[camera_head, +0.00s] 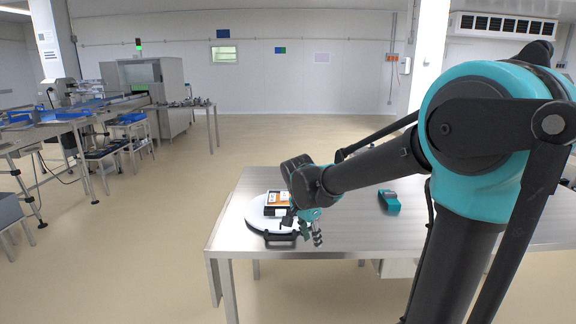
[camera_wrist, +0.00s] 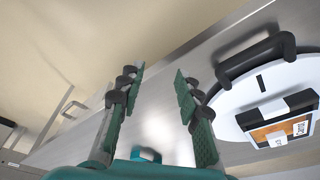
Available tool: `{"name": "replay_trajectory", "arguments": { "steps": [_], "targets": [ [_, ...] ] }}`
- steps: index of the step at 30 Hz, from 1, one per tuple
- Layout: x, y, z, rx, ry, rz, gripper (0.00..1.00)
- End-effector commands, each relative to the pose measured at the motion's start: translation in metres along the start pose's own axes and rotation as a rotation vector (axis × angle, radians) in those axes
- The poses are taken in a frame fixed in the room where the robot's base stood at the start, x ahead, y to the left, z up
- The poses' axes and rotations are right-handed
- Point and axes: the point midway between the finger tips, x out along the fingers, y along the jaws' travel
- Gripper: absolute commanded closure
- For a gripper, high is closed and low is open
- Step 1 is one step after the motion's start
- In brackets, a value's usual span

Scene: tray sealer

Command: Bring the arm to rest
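My gripper (camera_head: 313,232) hangs over the front left part of the steel table (camera_head: 335,245), at the end of my teal and black arm. In the wrist view my gripper (camera_wrist: 158,95) has its two fingers wide apart, with only table and floor showing between them. It is open and empty. It is beside a round white plate (camera_head: 258,216) with a black handle (camera_head: 281,239), apart from it in the wrist view. The plate also shows on the right of the wrist view (camera_wrist: 235,98).
A black and orange labelled box (camera_head: 277,203) lies on the white plate. A teal and black device (camera_head: 389,201) lies farther right on the table. The table's front edge is close to my gripper. A conveyor line (camera_head: 75,120) stands at the left, with open floor between.

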Motion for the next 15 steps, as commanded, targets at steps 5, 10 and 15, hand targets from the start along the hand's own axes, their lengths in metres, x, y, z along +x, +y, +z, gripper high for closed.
{"name": "replay_trajectory", "arguments": {
  "steps": [5,10,15],
  "targets": [
    [0.035,0.073,-0.009,-0.267,-0.025,-0.081,0.66],
    [0.064,0.135,-0.002,-0.528,-0.001,-0.166,0.66],
    [0.086,0.179,0.012,-0.733,0.052,-0.226,0.66]
  ]
}}
